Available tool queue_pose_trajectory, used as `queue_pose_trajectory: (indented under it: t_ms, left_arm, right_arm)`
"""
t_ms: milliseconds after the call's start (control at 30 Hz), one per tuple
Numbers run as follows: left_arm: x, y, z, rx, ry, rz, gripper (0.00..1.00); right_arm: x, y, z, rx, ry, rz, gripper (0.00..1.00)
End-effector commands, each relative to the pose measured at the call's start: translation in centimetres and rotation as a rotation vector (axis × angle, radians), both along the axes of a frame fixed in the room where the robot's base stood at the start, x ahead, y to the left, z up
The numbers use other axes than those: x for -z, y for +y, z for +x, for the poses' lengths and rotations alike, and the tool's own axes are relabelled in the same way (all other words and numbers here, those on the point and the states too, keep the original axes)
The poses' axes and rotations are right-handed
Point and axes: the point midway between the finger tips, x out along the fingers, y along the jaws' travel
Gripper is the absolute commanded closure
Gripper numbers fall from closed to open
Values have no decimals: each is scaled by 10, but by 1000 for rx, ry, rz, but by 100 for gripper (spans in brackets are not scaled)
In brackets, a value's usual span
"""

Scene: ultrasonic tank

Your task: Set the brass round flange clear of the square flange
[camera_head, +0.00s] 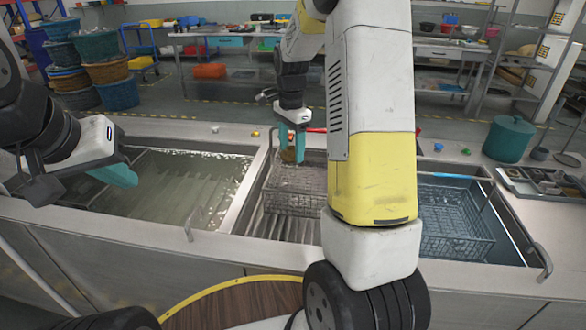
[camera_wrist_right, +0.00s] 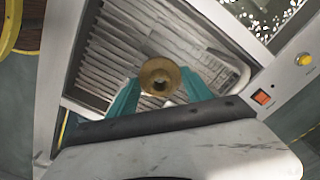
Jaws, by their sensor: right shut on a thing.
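The brass round flange (camera_wrist_right: 160,78) is between the teal fingers of my right gripper (camera_wrist_right: 162,92), its central hole facing the wrist camera. In the head view, my right gripper (camera_head: 292,143) points down over the middle basin, and the brass flange (camera_head: 289,156) shows between its fingertips, above or at the wire basket (camera_head: 290,203). I cannot tell whether the flange touches anything below. I cannot make out the square flange in either view. My left gripper (camera_head: 117,175) is over the left part of the water-filled tank, with teal fingers; their opening is unclear.
The water-filled tank (camera_head: 190,180) is at left, the slatted middle basin (camera_head: 270,226) is in the centre, and another wire basket (camera_head: 455,228) sits in the right basin. A green pot (camera_head: 508,139) and a parts tray (camera_head: 543,181) stand on the right counter. My right arm hides part of the middle.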

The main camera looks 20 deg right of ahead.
Motion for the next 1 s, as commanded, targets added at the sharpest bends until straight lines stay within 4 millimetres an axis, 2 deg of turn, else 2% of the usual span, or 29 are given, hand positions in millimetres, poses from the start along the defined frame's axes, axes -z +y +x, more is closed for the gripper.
queue_pose_trajectory:
  t_ms: [167, 400, 533, 633, 867, 1000]
  left_arm:
    - [0, 0, 0, 0, -1, 0, 100]
    - [0, 0, 0, 0, 0, 0, 100]
    - [0, 0, 0, 0, 0, 0, 100]
    - [0, 0, 0, 0, 0, 0, 100]
    - [0, 0, 0, 0, 0, 0, 100]
    - [0, 0, 0, 0, 0, 0, 100]
  right_arm:
    - [21, 0, 0, 1, 2, 0, 100]
    - [85, 0, -1, 1, 5, 0, 100]
    - [114, 0, -1, 1, 4, 1, 100]
    - [128, 0, 0, 0, 1, 1, 100]
    - [143, 0, 0, 0, 0, 0, 100]
    - [164, 0, -1, 1, 2, 0, 100]
